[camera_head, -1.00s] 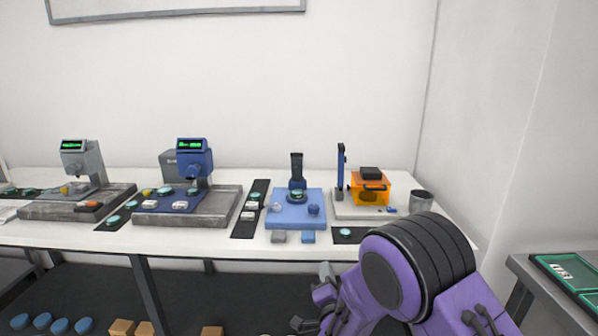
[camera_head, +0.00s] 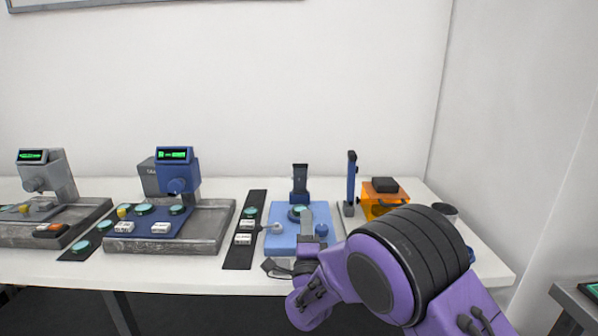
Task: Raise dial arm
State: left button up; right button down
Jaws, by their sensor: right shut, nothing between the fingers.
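No part is clearly marked as the dial arm. A light blue base (camera_head: 285,238) carries a dark upright post (camera_head: 300,178), with a teal disc (camera_head: 294,213) in front of it and a blue knob (camera_head: 321,231) at the right. Two gauges with green displays, one blue (camera_head: 177,172) and one grey (camera_head: 46,174), stand to the left. My left gripper is not in view.
A black strip (camera_head: 238,257) with small parts lies left of the blue base. My right arm covers the table's front right.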

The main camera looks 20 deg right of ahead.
jog(key=p, duration=0.4)
send_near(305, 167)
jog(key=x, duration=0.6)
jog(key=shift+s, duration=0.1)
jog(key=shift+w+d+r, duration=0.1)
jog(key=shift+w+d, duration=0.05)
jog(key=shift+w, duration=0.35)
jog(key=shift+p, duration=0.3)
